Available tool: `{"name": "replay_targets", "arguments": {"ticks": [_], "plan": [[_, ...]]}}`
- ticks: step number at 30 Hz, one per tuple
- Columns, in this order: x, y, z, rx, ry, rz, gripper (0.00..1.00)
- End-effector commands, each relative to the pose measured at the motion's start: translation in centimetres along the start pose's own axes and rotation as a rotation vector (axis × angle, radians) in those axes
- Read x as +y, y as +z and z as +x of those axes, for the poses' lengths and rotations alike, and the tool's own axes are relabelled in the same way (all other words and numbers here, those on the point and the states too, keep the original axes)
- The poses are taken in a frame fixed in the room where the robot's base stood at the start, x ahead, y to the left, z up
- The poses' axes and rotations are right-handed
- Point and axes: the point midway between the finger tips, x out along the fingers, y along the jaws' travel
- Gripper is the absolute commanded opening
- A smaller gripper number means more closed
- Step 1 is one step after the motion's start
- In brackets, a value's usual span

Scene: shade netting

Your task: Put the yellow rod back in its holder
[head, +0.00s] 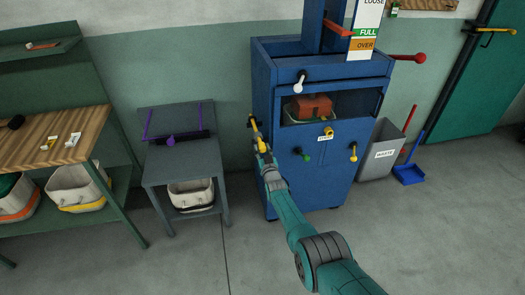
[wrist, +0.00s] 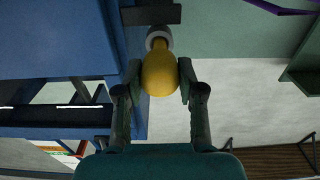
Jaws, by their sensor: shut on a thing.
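The yellow rod (wrist: 160,74) is between the two fingers of my gripper (wrist: 160,88) in the wrist view. Its rounded yellow grip faces the camera, and a grey collar (wrist: 157,36) shows at its far end. A dark bar (wrist: 150,14) lies just beyond the collar; I cannot tell whether they touch or whether this is the holder. In the head view, my gripper (head: 261,145) is beside the left side of the blue machine (head: 262,170), shut on the rod, whose yellow part (head: 254,126) shows small above it.
A grey table (head: 155,173) with purple rods stands left of the machine. The machine's front has a white, a green and yellow handles, and a red-ended lever (head: 420,58) sticks out right. A grey bin (head: 381,150) and blue dustpan (head: 409,174) stand to its right.

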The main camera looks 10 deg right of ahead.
Motion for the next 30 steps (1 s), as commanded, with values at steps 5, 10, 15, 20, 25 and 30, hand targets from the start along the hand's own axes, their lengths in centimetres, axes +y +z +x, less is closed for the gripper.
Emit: {"name": "replay_targets", "arguments": {"ticks": [5, 10, 15, 20, 25, 30], "plan": [[0.0, 0.03, -0.27, 0.0, 0.0, 0.0, 0.0], [0.0, -0.02, -0.24, 0.0, 0.0, 0.0, 0.0], [0.0, -0.04, -0.37, 0.002, 0.0, 0.0, 0.0], [0.0, -0.02, -0.55, 0.0, 0.0, 0.0, 0.0], [0.0, -0.03, -0.54, 0.0, 0.0, 0.0, 0.46], [0.0, -0.02, -0.54, 0.0, 0.0, 0.0, 0.68]]}}
